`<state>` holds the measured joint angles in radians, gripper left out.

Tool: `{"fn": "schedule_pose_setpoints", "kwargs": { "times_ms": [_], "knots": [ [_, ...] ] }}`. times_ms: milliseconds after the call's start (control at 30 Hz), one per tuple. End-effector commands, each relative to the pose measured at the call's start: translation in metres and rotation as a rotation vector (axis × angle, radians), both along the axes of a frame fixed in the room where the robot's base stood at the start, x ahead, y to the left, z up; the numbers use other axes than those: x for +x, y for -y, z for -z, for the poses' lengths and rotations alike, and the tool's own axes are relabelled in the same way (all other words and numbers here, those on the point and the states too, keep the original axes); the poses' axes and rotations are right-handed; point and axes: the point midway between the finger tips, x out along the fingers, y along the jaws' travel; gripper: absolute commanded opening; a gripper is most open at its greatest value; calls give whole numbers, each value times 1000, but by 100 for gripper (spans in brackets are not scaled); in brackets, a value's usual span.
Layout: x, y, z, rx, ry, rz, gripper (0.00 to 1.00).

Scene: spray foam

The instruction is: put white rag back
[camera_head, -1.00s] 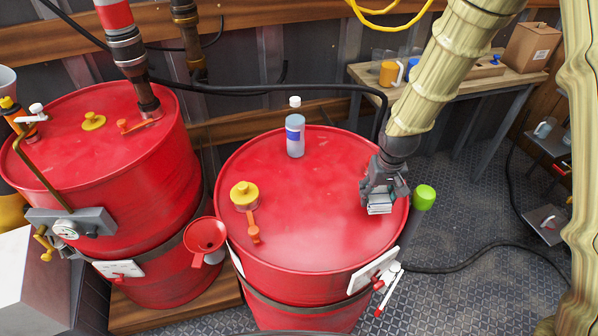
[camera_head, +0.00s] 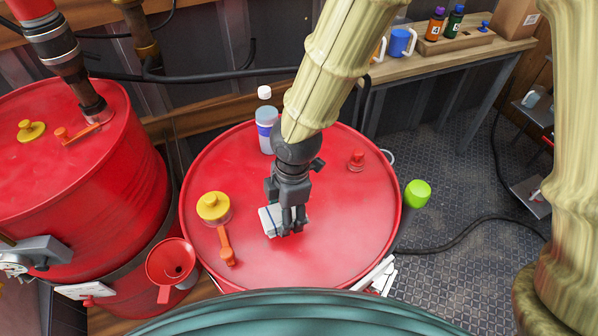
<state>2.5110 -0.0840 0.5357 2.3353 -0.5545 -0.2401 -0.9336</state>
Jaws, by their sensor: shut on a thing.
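The white rag (camera_head: 270,221) is a small folded white cloth with a dark stripe. It is at the middle of the right red drum's top (camera_head: 335,245), to the right of the yellow cap. My gripper (camera_head: 290,228) points down over the rag's right part, shut on it. The fingers hide part of the rag. I cannot tell whether the rag touches the drum top or hangs just above it.
A yellow cap (camera_head: 213,207) with an orange lever (camera_head: 228,246), a clear bottle (camera_head: 265,125) and a red bung (camera_head: 356,161) stand on the drum. A red funnel (camera_head: 172,264) is at its left side. A green cup (camera_head: 417,193) is beyond its right edge. A wooden bench (camera_head: 450,60) stands behind.

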Motion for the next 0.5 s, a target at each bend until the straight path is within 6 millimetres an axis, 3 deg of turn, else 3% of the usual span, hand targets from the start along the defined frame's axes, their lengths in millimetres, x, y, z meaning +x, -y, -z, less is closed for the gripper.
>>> {"fn": "schedule_pose_setpoints", "kwargs": {
  "times_ms": [500],
  "knots": [
    [95,18,6,2,-1,-2,23]
  ]
}}
